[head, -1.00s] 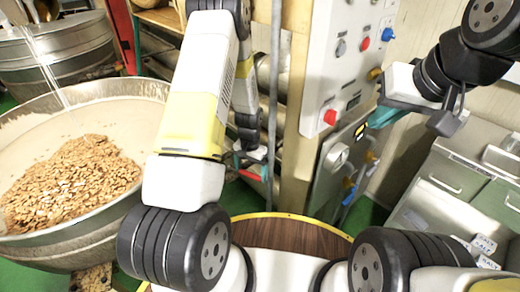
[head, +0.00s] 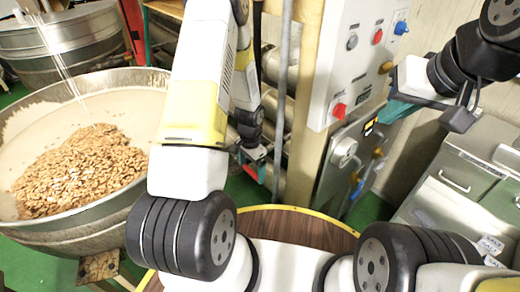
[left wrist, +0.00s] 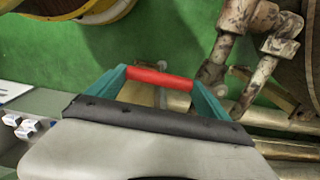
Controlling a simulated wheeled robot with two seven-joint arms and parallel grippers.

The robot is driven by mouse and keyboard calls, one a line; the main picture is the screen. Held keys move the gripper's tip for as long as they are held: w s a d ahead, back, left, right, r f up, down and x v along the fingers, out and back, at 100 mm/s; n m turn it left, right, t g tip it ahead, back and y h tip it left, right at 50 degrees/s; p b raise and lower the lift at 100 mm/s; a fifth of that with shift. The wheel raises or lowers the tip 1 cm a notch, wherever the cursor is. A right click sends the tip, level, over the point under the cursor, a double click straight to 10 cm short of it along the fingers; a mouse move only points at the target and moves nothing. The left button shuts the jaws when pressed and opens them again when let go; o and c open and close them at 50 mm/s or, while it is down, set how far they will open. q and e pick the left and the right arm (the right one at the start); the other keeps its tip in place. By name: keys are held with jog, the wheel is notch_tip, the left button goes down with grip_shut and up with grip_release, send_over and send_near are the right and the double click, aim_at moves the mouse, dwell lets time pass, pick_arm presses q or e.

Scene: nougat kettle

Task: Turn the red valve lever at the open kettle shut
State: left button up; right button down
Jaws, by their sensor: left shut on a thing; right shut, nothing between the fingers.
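The red valve lever (left wrist: 160,78) shows in the left wrist view as a short red bar lying across between two teal fingertips. My left gripper (left wrist: 158,82) is shut on it, one finger at each end. In the head view my left gripper (head: 254,164) is low beside the wooden post, with a bit of red at its fingers; my arm hides much of this spot. The open kettle (head: 90,240) stands at the left, with brown nuts (head: 80,170) in it. My right gripper (head: 390,112) is shut and empty, in front of the control panel at the right.
A white control panel (head: 345,75) with coloured knobs is on the wooden post (head: 302,130). Pipes run behind my left gripper. Grey cabinets (head: 455,180) stand at the right. A second metal kettle (head: 80,45) is at the back left. A round brown top (head: 300,228) lies close in front.

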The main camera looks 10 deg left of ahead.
pick_arm(q)
jog(key=o, duration=1.8)
jog(key=shift+r, duration=3.9)
jog(key=shift+r, duration=0.3)
notch_tip(320, 180, up, 9)
jog(key=n+t, duration=0.1)
jog(key=n, duration=0.1)
send_over(251, 171)
jog(key=s+r+n+t, duration=0.2)
jog(key=s+r, duration=0.2)
jog(key=r, duration=0.7)
jog(key=s+d+r+n+t, duration=0.1)
jog(key=s+r, duration=0.3)
jog(key=s+d+r+n+t+h, duration=0.1)
jog(key=s+r, duration=0.3)
jog(key=s, duration=0.1)
jog(key=s+d+r+n+t+h, duration=0.1)
jog(key=s+r, duration=0.4)
jog(key=shift+s, duration=0.2)
